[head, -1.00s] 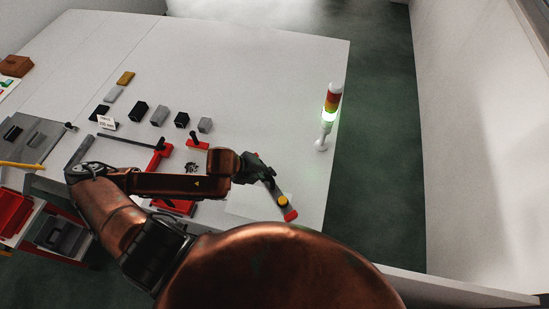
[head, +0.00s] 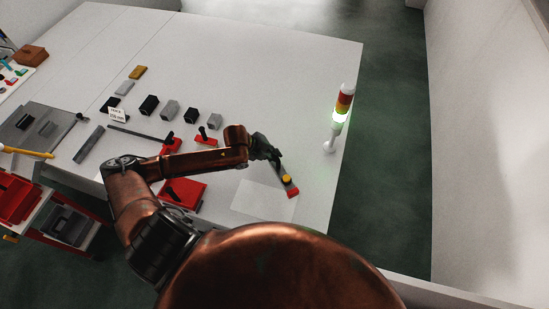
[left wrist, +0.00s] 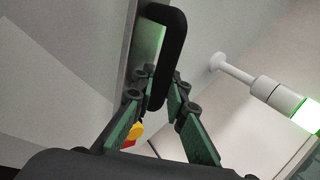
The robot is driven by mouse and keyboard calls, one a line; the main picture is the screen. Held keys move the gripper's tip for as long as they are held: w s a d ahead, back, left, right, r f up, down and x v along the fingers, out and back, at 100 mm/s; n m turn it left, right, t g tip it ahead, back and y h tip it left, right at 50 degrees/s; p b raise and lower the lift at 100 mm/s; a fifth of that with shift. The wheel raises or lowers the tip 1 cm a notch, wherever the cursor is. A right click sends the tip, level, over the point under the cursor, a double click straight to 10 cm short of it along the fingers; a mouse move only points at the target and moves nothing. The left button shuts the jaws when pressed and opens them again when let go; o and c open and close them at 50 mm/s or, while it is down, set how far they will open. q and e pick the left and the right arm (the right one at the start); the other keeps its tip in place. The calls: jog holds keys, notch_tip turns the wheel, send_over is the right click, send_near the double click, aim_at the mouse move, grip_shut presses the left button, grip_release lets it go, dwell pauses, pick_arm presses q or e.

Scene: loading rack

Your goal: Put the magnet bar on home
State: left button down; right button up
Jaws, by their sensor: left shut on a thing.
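The magnet bar (head: 282,172) is a slim grey bar with a yellow knob and a red end. My left gripper (head: 266,150) is shut on its black handle (left wrist: 180,35), which shows between the fingers (left wrist: 160,95) in the left wrist view. The bar's red end (head: 293,193) points toward the front and overlaps the far right corner of a pale rectangle (head: 262,203) on the table. I cannot tell if the bar touches the table. No marking naming home is readable. My right gripper is not in view.
A signal tower (head: 341,115) with a green light stands at the table's right edge. Several small blocks (head: 170,108) sit farther back. The far table top is clear.

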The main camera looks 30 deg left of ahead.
pick_arm(q)
jog(key=shift+w+a+f, duration=0.2)
jog(key=shift+w+f, duration=0.15)
jog(key=shift+f, duration=0.1)
notch_tip(320, 180, down, 2)
jog(key=shift+f+p, duration=0.1)
jog(key=shift+p, duration=0.55)
jog(key=shift+f, duration=0.4)
jog(key=c, duration=1.9)
grip_release()
jog(key=shift+f, duration=0.1)
jog(key=shift+c, duration=0.2)
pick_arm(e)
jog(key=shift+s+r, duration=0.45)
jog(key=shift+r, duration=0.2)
pick_arm(q)
jog(key=b+v, duration=0.1)
jog(key=v, duration=1.1)
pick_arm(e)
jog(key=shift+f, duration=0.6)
